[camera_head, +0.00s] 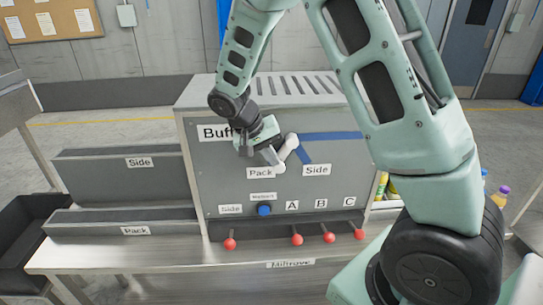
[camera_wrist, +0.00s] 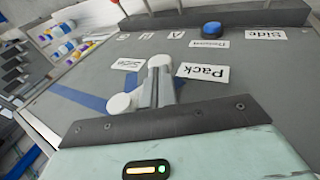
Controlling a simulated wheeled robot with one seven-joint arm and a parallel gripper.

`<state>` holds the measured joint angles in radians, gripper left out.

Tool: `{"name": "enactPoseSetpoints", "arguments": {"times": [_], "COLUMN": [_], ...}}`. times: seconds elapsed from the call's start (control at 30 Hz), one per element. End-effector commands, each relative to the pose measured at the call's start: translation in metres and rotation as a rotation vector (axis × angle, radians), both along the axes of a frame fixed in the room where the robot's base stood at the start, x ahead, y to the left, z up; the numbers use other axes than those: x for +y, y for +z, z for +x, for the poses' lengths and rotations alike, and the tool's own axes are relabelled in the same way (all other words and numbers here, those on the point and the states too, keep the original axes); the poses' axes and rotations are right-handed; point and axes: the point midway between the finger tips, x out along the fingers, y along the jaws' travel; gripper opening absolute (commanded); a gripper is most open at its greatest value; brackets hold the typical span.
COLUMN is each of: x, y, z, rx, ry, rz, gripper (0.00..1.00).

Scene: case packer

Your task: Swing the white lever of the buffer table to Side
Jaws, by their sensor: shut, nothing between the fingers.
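The white lever (camera_head: 290,143) is on the sloped grey face of the buffer table (camera_head: 225,165). It points down and a little left, its end between the "Pack" label (camera_head: 261,173) and the "Side" label (camera_head: 317,170), nearer "Pack". In the wrist view the lever (camera_wrist: 160,62) shows its rounded end and a round base, its middle hidden behind the fingers. My gripper (camera_head: 270,156) is shut and empty, just left of the lever in the head view. I cannot tell whether it touches the lever.
Blue stripes (camera_head: 330,135) mark the panel right of the lever. A blue button (camera_head: 264,210) and several red knobs (camera_head: 297,239) sit lower down. Grey channels labelled "Side" (camera_head: 120,178) and "Pack" (camera_head: 110,222) stand at left. Bottles (camera_head: 500,195) stand at right.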

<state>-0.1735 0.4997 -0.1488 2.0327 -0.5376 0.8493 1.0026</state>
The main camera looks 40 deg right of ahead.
Motion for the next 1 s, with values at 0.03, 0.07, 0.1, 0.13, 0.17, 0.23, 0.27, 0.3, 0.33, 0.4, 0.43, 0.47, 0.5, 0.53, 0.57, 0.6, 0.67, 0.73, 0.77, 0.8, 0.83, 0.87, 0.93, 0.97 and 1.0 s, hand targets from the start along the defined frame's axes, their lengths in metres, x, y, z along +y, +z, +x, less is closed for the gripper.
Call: {"name": "enactPoseSetpoints", "arguments": {"times": [0.03,0.07,0.1,0.13,0.17,0.23,0.27,0.3,0.33,0.4,0.43,0.47,0.5,0.53,0.57,0.6,0.67,0.73,0.77,0.8,0.83,0.87,0.93,0.97,1.0], "x": [0.000,0.000,0.000,0.000,0.000,0.000,0.000,0.000,0.000,-0.001,-0.001,-0.001,-0.001,-0.001,-0.001,-0.002,-0.002,-0.004,-0.004,-0.005,-0.006,-0.007,-0.010,-0.011,-0.013], "y": [0.000,0.000,0.000,0.000,-0.001,-0.002,-0.002,-0.003,-0.004,-0.004,-0.004,-0.005,-0.006,-0.007,-0.008,-0.010,-0.012,-0.016,-0.017,-0.020,-0.021,-0.022,-0.025,-0.026,-0.028], "z": [0.000,0.000,0.000,0.000,0.000,0.000,0.000,0.000,0.000,0.000,0.000,0.000,-0.001,-0.001,-0.001,-0.001,-0.002,-0.003,-0.003,-0.004,-0.004,-0.005,-0.007,-0.007,-0.008], "rx": [0.000,0.000,0.000,0.002,0.003,0.010,0.014,0.019,0.025,0.033,0.037,0.042,0.049,0.056,0.063,0.073,0.091,0.120,0.135,0.156,0.170,0.187,0.225,0.241,0.262], "ry": [0.000,0.000,0.000,0.000,0.000,0.000,0.000,0.001,0.002,0.000,0.001,0.001,0.002,0.002,0.004,0.003,0.003,0.004,0.004,0.004,0.004,0.003,0.003,0.004,0.003], "rz": [0.000,0.000,-0.001,-0.002,-0.005,-0.014,-0.020,-0.029,-0.037,-0.051,-0.056,-0.062,-0.073,-0.082,-0.091,-0.107,-0.136,-0.178,-0.201,-0.231,-0.254,-0.278,-0.334,-0.358,-0.390], "gripper": [0.00,0.00,0.00,0.00,0.00,0.00,0.00,0.00,0.00,0.00,0.00,0.00,0.00,0.00,0.00,0.00,0.00,0.00,0.00,0.00,0.00,0.00,0.00,0.00,0.00]}}
